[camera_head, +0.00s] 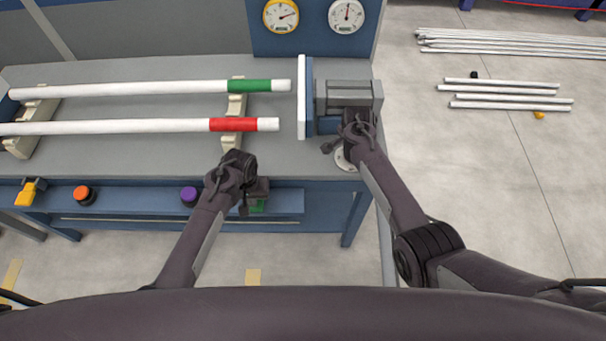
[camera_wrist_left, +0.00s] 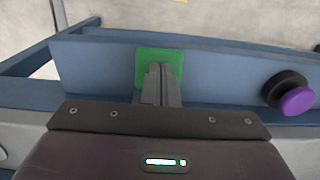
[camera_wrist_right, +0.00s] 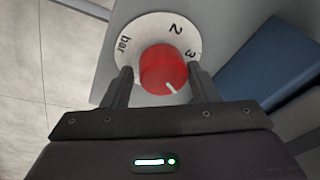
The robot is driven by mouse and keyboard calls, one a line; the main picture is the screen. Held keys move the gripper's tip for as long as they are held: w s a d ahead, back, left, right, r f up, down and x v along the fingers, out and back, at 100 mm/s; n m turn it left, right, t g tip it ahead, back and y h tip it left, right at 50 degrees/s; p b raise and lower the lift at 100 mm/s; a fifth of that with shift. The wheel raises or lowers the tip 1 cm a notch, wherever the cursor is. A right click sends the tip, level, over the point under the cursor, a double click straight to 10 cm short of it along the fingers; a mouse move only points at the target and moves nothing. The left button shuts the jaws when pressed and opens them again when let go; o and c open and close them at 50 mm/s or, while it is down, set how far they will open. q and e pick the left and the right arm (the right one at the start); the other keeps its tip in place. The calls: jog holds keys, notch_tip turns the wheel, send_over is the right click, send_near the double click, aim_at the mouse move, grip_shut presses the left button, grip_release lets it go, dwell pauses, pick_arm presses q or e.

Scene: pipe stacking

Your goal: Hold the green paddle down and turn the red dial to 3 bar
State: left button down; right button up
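The green paddle (camera_wrist_left: 144,66) is on the blue front rail of the bench; in the head view a sliver of the paddle (camera_head: 257,207) shows below my left gripper. My left gripper (camera_wrist_left: 161,70) has its fingers together in front of the paddle, overlapping it; whether they press it I cannot tell. The red dial (camera_wrist_right: 163,68) sits on a white disc marked "bar", 2 and 3. Its white line points to the lower right, short of lining up with the 3. My right gripper (camera_wrist_right: 158,72) is open, with one finger on each side of the dial.
A purple button (camera_head: 189,195) and an orange button (camera_head: 83,194) are on the front rail left of the paddle. Two white pipes, one with a green band (camera_head: 249,86) and one with a red band (camera_head: 234,124), lie on supports. Two gauges (camera_head: 281,15) (camera_head: 346,15) are behind.

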pick_arm(q)
jog(key=shift+w+d, duration=0.1)
jog(key=shift+w, duration=0.05)
pick_arm(e)
jog(key=c, duration=0.5)
jog(key=n, duration=0.3)
jog(key=shift+y, duration=0.4)
jog(key=shift+n, duration=0.4)
jog(key=shift+n, duration=0.6)
jog(key=shift+n+y, duration=0.4)
jog(key=shift+n, duration=0.6)
jog(key=shift+f, duration=0.1)
jog(key=n, duration=0.3)
jog(key=shift+y, duration=0.4)
